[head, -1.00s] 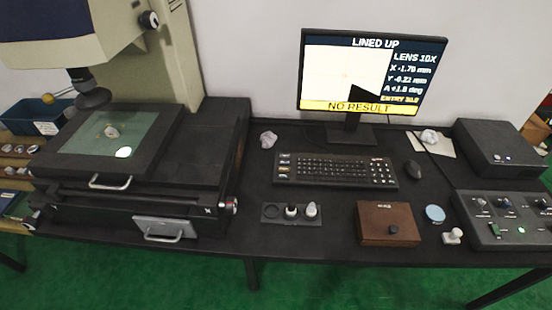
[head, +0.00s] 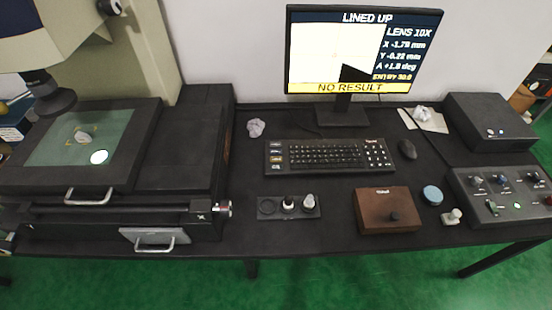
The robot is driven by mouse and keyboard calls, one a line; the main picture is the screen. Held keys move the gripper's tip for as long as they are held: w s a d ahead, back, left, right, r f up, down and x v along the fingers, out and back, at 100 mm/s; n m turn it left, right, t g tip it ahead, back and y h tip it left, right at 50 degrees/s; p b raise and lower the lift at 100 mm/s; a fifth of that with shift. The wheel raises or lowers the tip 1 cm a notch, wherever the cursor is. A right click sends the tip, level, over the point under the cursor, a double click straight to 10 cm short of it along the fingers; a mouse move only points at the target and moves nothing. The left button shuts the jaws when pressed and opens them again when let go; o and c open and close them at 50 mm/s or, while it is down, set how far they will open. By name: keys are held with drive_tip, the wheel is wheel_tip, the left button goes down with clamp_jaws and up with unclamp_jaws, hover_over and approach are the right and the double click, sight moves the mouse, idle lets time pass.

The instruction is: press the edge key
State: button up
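A black keyboard (head: 328,157) lies on the dark bench in front of the monitor. A column of larger labelled keys (head: 275,157) runs down its left end, with light and yellowish labels. The labels are too small to read, so I cannot tell which is the edge key. The monitor (head: 362,50) reads "LINED UP", "LENS 10X", X, Y and A values, and "NO RESULT" on a yellow strip. Its picture area is pale with a black wedge at lower right. My gripper is not in view.
The measuring machine's glass stage (head: 80,138) stands at left, with a part on it. In front of the keyboard are a lens holder (head: 288,207) and a brown box (head: 387,210). A mouse (head: 407,149) and control panel (head: 503,195) lie right.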

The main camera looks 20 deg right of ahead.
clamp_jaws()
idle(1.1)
